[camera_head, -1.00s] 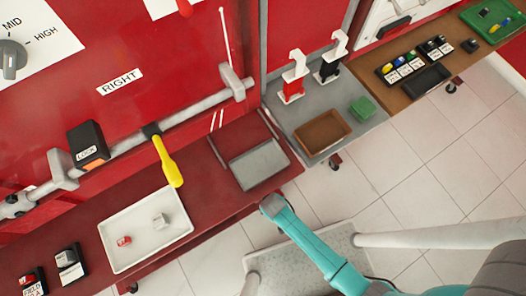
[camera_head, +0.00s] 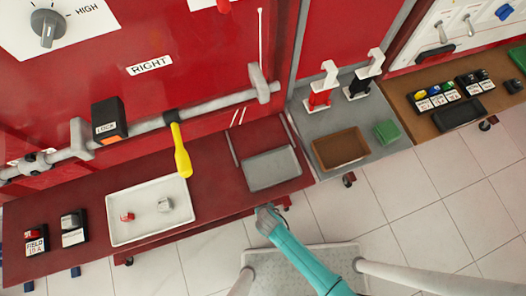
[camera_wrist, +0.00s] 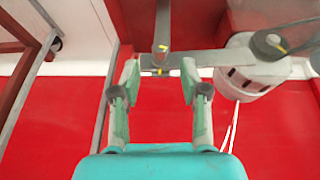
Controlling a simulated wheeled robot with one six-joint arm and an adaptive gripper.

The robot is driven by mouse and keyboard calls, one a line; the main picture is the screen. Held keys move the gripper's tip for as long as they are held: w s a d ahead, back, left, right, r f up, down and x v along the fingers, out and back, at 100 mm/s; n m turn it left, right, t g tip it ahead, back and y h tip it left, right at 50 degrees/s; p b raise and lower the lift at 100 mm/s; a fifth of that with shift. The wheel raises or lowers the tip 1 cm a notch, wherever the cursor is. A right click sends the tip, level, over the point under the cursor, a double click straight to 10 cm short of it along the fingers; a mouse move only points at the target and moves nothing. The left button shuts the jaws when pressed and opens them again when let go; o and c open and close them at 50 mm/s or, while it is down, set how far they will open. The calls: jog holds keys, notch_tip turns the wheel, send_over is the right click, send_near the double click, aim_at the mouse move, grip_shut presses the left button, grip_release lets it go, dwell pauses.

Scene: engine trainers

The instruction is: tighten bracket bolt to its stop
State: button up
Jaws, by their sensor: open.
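In the wrist view my gripper (camera_wrist: 160,78) is open, its two green-padded fingers apart with nothing clearly held between them. A grey metal bar (camera_wrist: 205,59) runs across just beyond the fingertips. A grey upright rod (camera_wrist: 162,25) with a yellow mark at its lower end meets the bar between the fingers. A second round bolt-like head (camera_wrist: 270,43), also marked yellow, sits to the right against a pale slotted cylinder (camera_wrist: 248,72). I cannot tell which is the bracket bolt, or whether the fingers touch the bar. The head view does not clearly show my fingers.
In the head view a red shelf carries a white tray (camera_head: 118,236) with small parts and a grey tray (camera_head: 270,170). A yellow-handled lever (camera_head: 182,155) hangs from a pipe.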

jog(key=shift+x, duration=2.15)
jog(key=shift+c, duration=0.3)
grip_shut()
